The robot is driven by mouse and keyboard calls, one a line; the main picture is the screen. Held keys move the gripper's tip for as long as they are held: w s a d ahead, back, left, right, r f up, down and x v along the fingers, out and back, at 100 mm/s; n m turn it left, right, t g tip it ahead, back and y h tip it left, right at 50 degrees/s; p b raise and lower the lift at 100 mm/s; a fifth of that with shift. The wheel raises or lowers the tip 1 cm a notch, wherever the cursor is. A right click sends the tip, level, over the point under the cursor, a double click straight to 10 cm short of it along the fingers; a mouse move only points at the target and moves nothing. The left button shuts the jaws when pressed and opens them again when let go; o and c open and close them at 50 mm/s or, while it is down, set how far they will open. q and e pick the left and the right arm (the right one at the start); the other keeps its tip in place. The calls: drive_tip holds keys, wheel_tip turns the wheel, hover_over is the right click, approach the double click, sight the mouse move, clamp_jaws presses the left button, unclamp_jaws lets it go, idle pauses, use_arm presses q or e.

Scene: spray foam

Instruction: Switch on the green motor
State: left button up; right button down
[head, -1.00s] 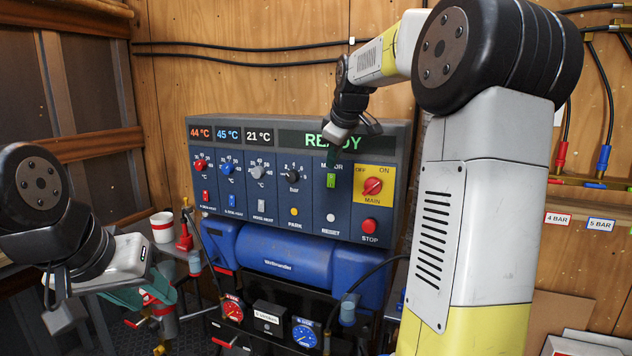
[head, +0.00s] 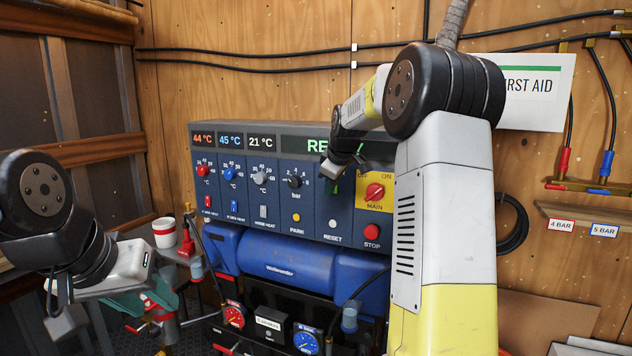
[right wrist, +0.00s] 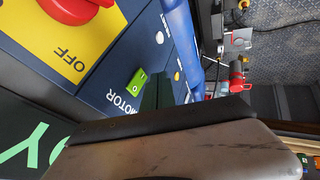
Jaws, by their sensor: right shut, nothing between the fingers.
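The green motor switch (head: 335,189) sits on the blue control panel, partly hidden behind my right gripper in the head view. In the right wrist view it is a small bright green rocker (right wrist: 137,78) beside the word MOTOR. I cannot tell its position. My right gripper (head: 338,173) is shut and empty, in front of the panel just above the switch. Its dark finger (right wrist: 160,121) lies close to the switch in the wrist view; I see no clear contact. My left gripper (head: 68,322) is low at the left, away from the panel; its jaws are not clear.
A red main knob (head: 375,192) on a yellow plate is right of the motor switch, with the red STOP button (head: 371,231) below. The white RESET button (head: 333,224) is under the switch. A white cup (head: 164,232) stands left of the panel.

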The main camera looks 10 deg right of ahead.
drive_tip(key=shift+w+d+f, duration=0.15)
drive_tip(key=shift+w+d, duration=0.5)
drive_tip(key=shift+w, duration=0.25)
drive_tip(key=shift+w+d+f, duration=0.1)
drive_tip(key=shift+w+d, duration=0.05)
drive_tip(key=shift+r, duration=0.9)
